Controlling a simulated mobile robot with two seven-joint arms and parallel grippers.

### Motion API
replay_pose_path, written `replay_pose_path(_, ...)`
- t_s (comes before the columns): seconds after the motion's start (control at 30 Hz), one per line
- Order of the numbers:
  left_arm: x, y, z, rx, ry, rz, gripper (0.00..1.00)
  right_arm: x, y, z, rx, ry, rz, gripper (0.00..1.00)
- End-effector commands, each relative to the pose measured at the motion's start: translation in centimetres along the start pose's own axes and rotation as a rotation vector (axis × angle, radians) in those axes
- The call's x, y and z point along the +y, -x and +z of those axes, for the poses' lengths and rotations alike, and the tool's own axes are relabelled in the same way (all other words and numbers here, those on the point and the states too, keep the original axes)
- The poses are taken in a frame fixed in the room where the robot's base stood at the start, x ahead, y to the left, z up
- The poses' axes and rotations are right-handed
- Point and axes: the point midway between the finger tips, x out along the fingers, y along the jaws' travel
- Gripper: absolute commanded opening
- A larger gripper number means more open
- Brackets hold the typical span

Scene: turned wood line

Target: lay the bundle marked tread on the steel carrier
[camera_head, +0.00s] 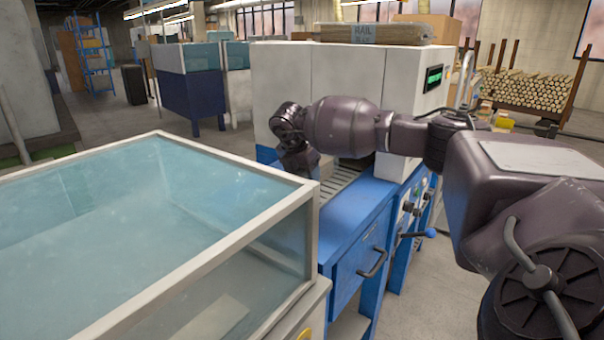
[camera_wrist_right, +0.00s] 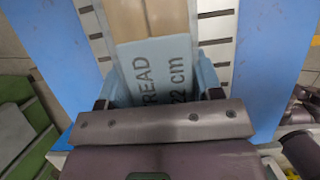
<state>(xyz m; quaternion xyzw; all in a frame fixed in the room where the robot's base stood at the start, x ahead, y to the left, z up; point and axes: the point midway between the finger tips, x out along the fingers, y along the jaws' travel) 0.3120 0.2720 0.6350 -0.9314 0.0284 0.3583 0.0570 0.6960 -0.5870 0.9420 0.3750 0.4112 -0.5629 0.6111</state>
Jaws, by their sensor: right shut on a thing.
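The bundle marked TREAD (camera_wrist_right: 155,70) has a blue-grey wrap reading "TREAD 22 cm" around pale wood strips. My right gripper (camera_wrist_right: 160,92) is shut on it, one finger at each side of the wrap. In the head view my right gripper (camera_head: 300,168) points down at the blue machine's bed, and the bundle is hidden there. A slatted steel surface (camera_wrist_right: 216,52) lies beneath the bundle between blue side panels. It also shows in the head view (camera_head: 338,184). I cannot tell whether the bundle touches it, or whether this is the steel carrier. My left gripper is not in view.
A bundle marked RAIL (camera_head: 400,33) lies on top of the white machine housing (camera_head: 345,75). A glass-topped case (camera_head: 150,215) fills the left foreground. The blue machine (camera_head: 350,245) has handles at its front. A stack of round wood (camera_head: 530,92) stands at the back right.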

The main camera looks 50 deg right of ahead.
Motion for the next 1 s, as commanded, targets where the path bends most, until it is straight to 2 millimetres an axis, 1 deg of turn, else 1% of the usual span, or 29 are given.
replay_pose_path(0.2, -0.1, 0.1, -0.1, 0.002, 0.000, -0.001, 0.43, 0.0, 0.3, 0.1, 0.000, -0.002, 0.005, 0.24)
replay_pose_path(0.37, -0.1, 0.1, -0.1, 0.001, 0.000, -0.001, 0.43, 0.0, 0.0, 0.0, 0.000, -0.002, 0.004, 0.24)
replay_pose_path(0.4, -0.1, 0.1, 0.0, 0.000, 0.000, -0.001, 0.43, 0.0, -0.1, 0.0, 0.000, -0.002, 0.004, 0.62)
replay_pose_path(0.53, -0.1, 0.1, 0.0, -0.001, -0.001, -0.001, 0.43, 0.0, -0.1, 0.0, 0.000, -0.001, 0.003, 0.82)
replay_pose_path(0.57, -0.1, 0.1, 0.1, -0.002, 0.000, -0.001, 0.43, 0.0, -0.1, 0.0, 0.000, -0.001, 0.003, 0.85)
replay_pose_path(0.87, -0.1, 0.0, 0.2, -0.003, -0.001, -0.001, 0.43, 0.0, 0.1, 0.1, 0.000, -0.001, 0.004, 0.85)
replay_pose_path(1.0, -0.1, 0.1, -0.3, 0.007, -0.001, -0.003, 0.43, 0.0, 1.5, 0.2, 0.000, -0.002, 0.007, 0.85)
